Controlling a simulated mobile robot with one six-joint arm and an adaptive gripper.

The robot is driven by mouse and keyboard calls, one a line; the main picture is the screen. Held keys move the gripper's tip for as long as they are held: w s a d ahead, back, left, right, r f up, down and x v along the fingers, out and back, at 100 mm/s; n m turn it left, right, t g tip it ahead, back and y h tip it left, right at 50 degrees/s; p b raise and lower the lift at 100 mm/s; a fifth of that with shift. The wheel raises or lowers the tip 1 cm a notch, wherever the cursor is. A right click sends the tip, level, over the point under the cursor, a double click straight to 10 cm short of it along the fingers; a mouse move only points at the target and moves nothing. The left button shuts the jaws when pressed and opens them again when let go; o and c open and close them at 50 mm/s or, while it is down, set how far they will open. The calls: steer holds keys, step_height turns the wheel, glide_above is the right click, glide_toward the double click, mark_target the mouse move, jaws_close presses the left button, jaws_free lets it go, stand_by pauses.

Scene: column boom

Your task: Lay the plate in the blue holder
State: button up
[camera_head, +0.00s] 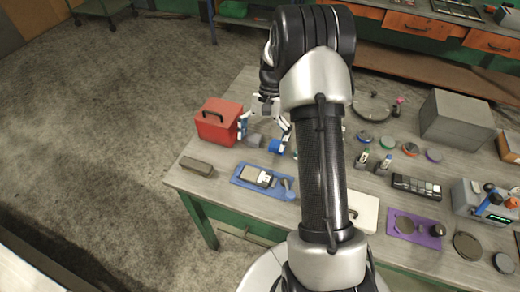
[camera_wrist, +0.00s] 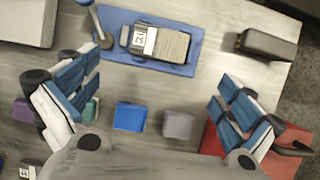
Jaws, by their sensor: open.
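My gripper (camera_head: 264,131) is open over the near-left part of the table, with nothing between its fingers. In the wrist view its fingers (camera_wrist: 153,105) stand wide apart above a small blue block (camera_wrist: 130,116) and a grey block (camera_wrist: 178,124). A flat blue tray (camera_head: 242,179) lies in front of it, bearing a beige-grey piece with a black and white labelled end. Dark round discs (camera_head: 467,246) lie at the right. I cannot tell which of these is the plate or the blue holder.
A red box (camera_head: 218,122) with a black handle stands left of my gripper, close to one finger in the wrist view. A dark block (camera_head: 196,166) lies near the table's left edge. A large grey box (camera_head: 456,120) and a purple mat (camera_head: 431,239) are at the right.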

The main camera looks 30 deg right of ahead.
steer(key=s+a+r+n+t+h, duration=0.1)
steer(key=s+a+r+n, duration=0.2)
steer(key=r, duration=0.5)
steer(key=s+a+r+n+t+h, duration=0.1)
steer(key=s+a+r+t, duration=0.15)
steer(key=a+r, duration=0.5)
steer(key=s+a+r+n+t, duration=0.2)
steer(key=s+n, duration=0.1)
steer(key=s, duration=0.5)
steer(key=s+a+r+n+t+h, duration=0.1)
steer(key=s+a+r+n+t, duration=0.1)
steer(key=s, duration=0.6)
steer(key=shift+s+a+r+n, duration=0.4)
steer(key=shift+a+r+n, duration=0.25)
steer(key=shift+r+n, duration=0.05)
steer(key=shift+d, duration=0.1)
